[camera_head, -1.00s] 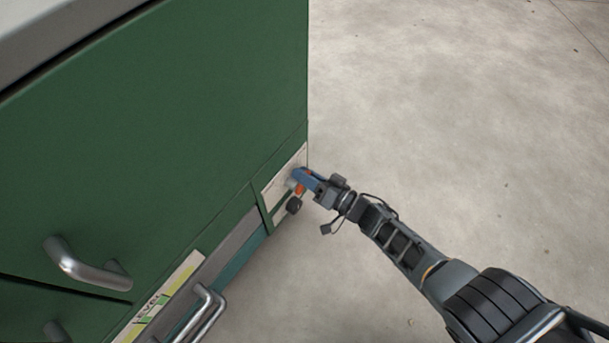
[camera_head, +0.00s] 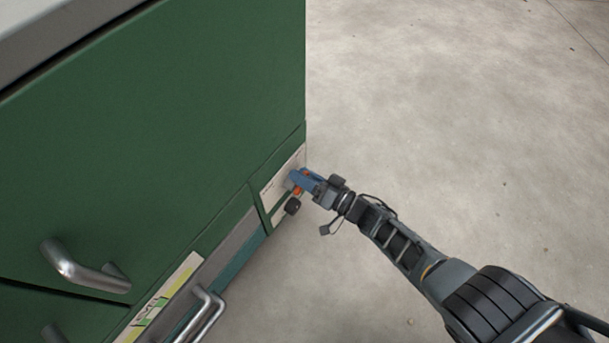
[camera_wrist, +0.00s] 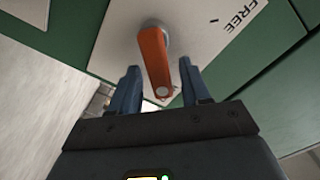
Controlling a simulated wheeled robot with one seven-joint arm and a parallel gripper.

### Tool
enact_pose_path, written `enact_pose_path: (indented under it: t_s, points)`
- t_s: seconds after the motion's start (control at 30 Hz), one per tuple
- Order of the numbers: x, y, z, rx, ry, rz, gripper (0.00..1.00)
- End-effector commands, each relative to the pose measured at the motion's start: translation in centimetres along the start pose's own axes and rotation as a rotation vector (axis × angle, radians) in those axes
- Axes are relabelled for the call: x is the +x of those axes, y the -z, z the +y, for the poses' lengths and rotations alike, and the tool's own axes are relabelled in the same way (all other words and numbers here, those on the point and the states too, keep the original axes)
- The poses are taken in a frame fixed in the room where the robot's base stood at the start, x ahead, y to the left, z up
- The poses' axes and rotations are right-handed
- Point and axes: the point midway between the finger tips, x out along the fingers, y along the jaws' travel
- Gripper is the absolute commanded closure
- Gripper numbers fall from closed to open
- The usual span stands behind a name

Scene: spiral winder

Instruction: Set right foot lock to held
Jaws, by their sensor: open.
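The right foot lock is an orange lever (camera_wrist: 156,62) on a round grey pivot, mounted on a pale label plate (camera_wrist: 112,37) on the green cabinet. The plate reads "FREE" at its right in the wrist view. My gripper (camera_wrist: 160,78) is open, with one blue finger on each side of the lever and small gaps visible. The lever's free end reaches back between the fingers. In the head view my gripper (camera_head: 297,178) is at the cabinet's lower corner, and the orange lever (camera_head: 297,190) shows partly beside it.
A metal handle (camera_head: 205,312) and a larger handle (camera_head: 85,268) stick out of the green cabinet (camera_head: 190,110) to the left. The concrete floor (camera_head: 450,110) to the right is clear.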

Motion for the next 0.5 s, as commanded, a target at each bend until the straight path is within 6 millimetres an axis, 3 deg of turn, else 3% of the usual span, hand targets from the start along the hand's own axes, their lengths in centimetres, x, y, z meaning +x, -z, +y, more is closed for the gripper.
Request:
enact_pose_path:
  t_s: [0.17, 0.5]
  points:
    - [-0.7, 0.2, -0.1, 0.000, -0.001, 0.001, 0.53]
    - [-6.0, 0.3, -0.1, 0.001, -0.004, 0.002, 0.53]
